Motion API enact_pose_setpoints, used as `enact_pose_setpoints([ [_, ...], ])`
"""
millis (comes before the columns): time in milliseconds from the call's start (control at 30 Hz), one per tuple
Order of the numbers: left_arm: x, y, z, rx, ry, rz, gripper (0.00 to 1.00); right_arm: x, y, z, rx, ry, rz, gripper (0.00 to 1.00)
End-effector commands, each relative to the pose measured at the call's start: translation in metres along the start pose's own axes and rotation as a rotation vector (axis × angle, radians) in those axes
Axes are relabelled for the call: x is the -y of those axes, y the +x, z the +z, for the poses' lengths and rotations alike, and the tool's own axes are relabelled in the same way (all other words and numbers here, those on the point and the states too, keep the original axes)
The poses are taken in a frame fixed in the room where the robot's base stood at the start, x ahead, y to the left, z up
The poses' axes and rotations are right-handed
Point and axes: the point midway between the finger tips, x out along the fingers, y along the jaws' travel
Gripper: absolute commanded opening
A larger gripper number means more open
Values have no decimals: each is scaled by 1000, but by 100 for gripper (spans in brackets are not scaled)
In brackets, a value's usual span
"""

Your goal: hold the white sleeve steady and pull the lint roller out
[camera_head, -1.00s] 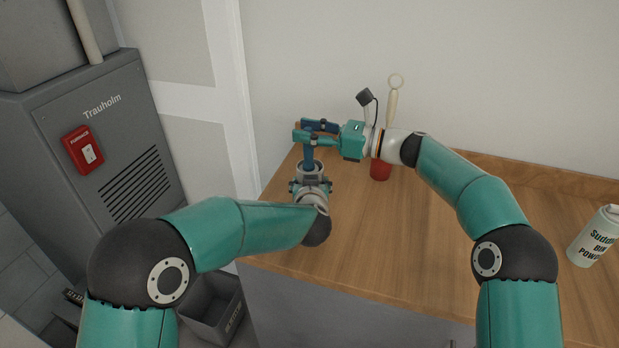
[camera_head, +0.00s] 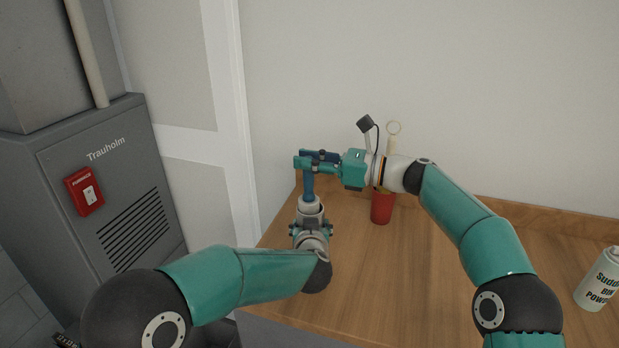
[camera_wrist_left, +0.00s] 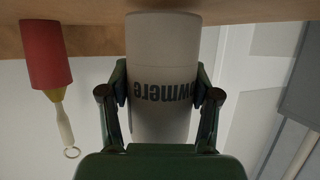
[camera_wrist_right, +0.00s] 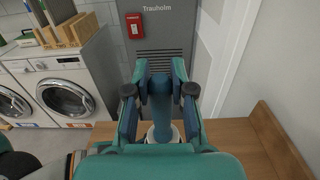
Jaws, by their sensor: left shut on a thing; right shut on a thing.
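The white sleeve (camera_head: 309,208) stands upright over the wood counter; its dark lettering shows upside down in the left wrist view (camera_wrist_left: 163,60). My left gripper (camera_wrist_left: 163,100) is shut around it, one finger on each side. The blue handle of the lint roller (camera_head: 309,187) rises straight out of the sleeve's top. My right gripper (camera_head: 308,161) comes in from the right and is shut on the handle's upper part. The right wrist view shows the handle (camera_wrist_right: 161,100) between the fingers. The roller's lower part is hidden inside the sleeve.
A wall is behind, and a grey furnace (camera_head: 110,190) is at left.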

Motion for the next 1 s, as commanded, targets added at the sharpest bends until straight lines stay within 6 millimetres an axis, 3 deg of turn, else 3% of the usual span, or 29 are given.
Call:
enact_pose_setpoints([
  [33, 1, 2, 11, 22, 1, 0, 28, -1, -2, 23, 17, -18, -3, 0],
  [300, 0, 2, 13, 27, 2, 1, 26, -2, -2, 58, 17, -14, -2, 0],
  [733, -1, 1, 11, 21, 3, 3, 26, -2, -1, 62, 10, -7, 0, 0],
  [767, -1, 1, 11, 21, 4, 3, 62, -2, -1, 62, 10, -7, 0, 0],
  [933, -1, 1, 10, 19, 2, 3, 89, -2, -1, 61, 9, -7, 0, 0],
  [1000, -1, 1, 10, 19, 2, 3, 89, -1, -1, 61, 9, -7, -1, 0],
])
